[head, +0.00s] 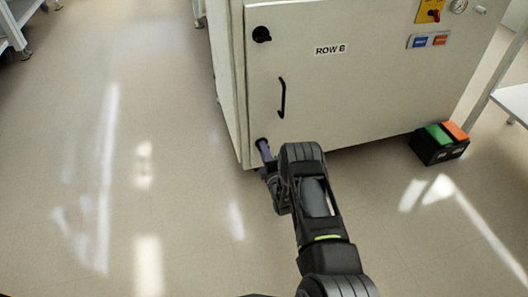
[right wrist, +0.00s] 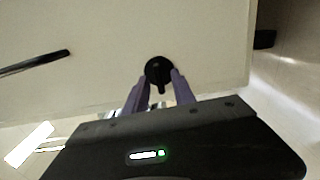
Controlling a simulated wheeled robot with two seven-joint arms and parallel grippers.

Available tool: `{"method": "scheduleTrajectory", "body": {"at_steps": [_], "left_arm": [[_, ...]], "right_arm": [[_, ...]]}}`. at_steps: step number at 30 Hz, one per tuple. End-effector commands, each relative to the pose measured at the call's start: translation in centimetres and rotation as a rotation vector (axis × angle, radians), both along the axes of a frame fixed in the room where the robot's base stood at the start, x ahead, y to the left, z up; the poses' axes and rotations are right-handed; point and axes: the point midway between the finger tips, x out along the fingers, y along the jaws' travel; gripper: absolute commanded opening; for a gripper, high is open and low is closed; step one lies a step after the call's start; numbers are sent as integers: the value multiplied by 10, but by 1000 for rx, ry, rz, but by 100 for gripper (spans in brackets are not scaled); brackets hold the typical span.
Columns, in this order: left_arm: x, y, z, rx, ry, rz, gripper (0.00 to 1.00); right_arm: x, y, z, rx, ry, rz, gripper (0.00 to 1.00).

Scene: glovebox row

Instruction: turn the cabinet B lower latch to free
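Cabinet B (head: 350,90) is a cream cabinet with a "ROW B" label. Its lower latch, a round black knob with a short tab, is at the door's lower left corner, where it is partly hidden in the head view (head: 261,143). In the right wrist view the latch (right wrist: 158,70) sits between the two purple fingers of my right gripper (right wrist: 158,82). The fingers are apart, one on each side of it; I cannot tell whether they touch it. My right gripper (head: 265,150) also shows at the latch in the head view. My left gripper is not in view.
The upper black latch (head: 261,34) and a black door handle (head: 282,98) are above. A black box with green and orange pedals (head: 438,145) stands on the floor at right. A white table (head: 512,103) is at the right edge. The floor at left is clear.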

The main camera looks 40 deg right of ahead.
Motion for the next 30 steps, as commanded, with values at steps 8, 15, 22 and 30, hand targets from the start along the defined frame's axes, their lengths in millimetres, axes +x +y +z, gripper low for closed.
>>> {"method": "scheduleTrajectory", "body": {"at_steps": [8, 15, 22, 30], "left_arm": [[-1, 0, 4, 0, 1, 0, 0], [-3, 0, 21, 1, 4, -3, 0], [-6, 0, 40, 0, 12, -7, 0], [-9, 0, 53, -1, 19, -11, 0]], "right_arm": [[-5, 1, -1, 4, 4, -1, 31], [-23, 5, 1, 7, 6, -5, 31], [-49, 14, 2, 8, 4, -6, 31], [-72, 24, 1, 2, 0, -2, 31]]}}
